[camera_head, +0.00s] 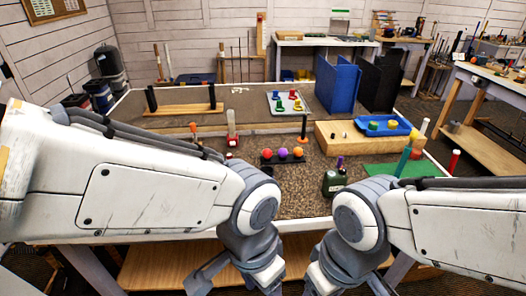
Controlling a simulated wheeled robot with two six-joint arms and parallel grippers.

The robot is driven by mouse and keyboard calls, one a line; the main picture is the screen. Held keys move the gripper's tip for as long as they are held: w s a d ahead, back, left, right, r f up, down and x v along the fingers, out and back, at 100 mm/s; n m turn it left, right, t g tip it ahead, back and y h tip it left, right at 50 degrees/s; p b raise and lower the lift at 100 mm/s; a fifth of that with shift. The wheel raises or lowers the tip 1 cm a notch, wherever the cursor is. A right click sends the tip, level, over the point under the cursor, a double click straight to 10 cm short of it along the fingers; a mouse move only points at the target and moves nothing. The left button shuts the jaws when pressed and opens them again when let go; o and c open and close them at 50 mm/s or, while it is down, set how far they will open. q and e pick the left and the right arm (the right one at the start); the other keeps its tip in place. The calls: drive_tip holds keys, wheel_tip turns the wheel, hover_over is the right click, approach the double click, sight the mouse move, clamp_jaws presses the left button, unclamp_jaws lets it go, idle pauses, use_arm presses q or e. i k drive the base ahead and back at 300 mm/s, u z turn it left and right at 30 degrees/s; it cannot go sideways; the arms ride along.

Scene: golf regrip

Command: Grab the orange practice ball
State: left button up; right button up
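The orange practice ball (299,152) sits at the right end of a short row on a small black holder (283,161). A purple ball (283,153) is beside it, and a red ball (267,154) is at the left end. My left gripper (232,278) hangs low at the bottom edge of the view, in front of the table and well short of the balls. My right gripper (336,282) hangs there too, to its right. Both are partly cut off by the frame, so I cannot tell whether their fingers are open or shut.
A dark green bottle (334,184) stands right of and nearer than the balls. A wooden block (362,143) with a blue tray (383,125) is behind it. A green mat (395,170) lies at the right.

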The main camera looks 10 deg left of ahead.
sight(298, 152)
drive_tip(key=z, duration=0.75)
drive_tip(key=i, duration=1.5)
drive_tip(key=u, duration=0.75)
